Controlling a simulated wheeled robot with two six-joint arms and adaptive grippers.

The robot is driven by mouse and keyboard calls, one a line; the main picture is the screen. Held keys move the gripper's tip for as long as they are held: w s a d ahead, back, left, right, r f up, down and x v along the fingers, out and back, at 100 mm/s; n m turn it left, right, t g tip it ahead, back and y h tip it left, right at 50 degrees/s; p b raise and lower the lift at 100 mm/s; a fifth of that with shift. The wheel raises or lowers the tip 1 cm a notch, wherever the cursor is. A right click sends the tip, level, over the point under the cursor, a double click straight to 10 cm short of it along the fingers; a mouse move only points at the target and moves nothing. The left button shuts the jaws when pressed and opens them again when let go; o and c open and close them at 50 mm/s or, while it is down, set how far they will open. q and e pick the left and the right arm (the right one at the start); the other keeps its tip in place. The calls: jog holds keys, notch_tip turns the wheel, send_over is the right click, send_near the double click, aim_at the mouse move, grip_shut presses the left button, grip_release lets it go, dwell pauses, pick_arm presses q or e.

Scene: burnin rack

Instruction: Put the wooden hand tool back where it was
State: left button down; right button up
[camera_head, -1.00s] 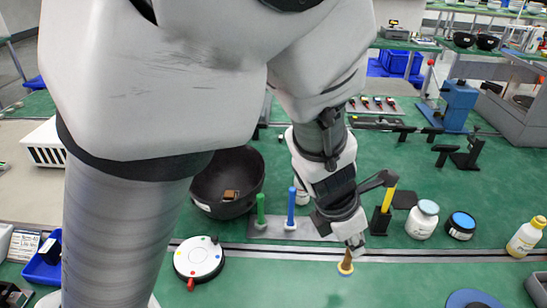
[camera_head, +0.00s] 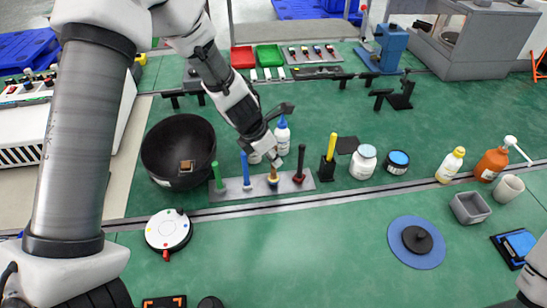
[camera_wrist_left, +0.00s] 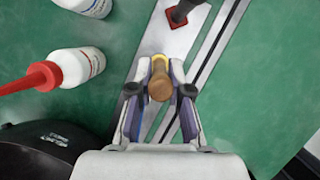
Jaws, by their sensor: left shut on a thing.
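My left gripper (camera_head: 271,164) is shut on the wooden hand tool (camera_head: 273,178), which has a brown wooden body and a yellow ring. The tool is upright at the grey rack strip (camera_head: 232,194), between a blue tool (camera_head: 246,170) and a dark red tool (camera_head: 300,163). A green tool (camera_head: 217,177) stands at the strip's left end. In the left wrist view the wooden tool (camera_wrist_left: 160,86) sits between the two fingers, over the strip (camera_wrist_left: 170,40). Its lower end is hidden, so I cannot tell whether it is seated. My right gripper does not show.
A black bowl (camera_head: 178,145) stands left of the rack. White bottles (camera_head: 282,137) stand close behind it. A yellow-handled tool in a black holder (camera_head: 327,168) and a white jar (camera_head: 363,162) are to the right. The green mat in front is mostly clear.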

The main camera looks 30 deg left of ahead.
pick_arm(q)
jog(key=shift+w+f, duration=0.15)
jog(key=shift+f, duration=0.5)
jog(key=c, duration=1.1)
grip_release()
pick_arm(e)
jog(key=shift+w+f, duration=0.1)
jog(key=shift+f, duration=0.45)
pick_arm(q)
jog(key=p+v, duration=1.2)
jog(key=shift+r, duration=0.3)
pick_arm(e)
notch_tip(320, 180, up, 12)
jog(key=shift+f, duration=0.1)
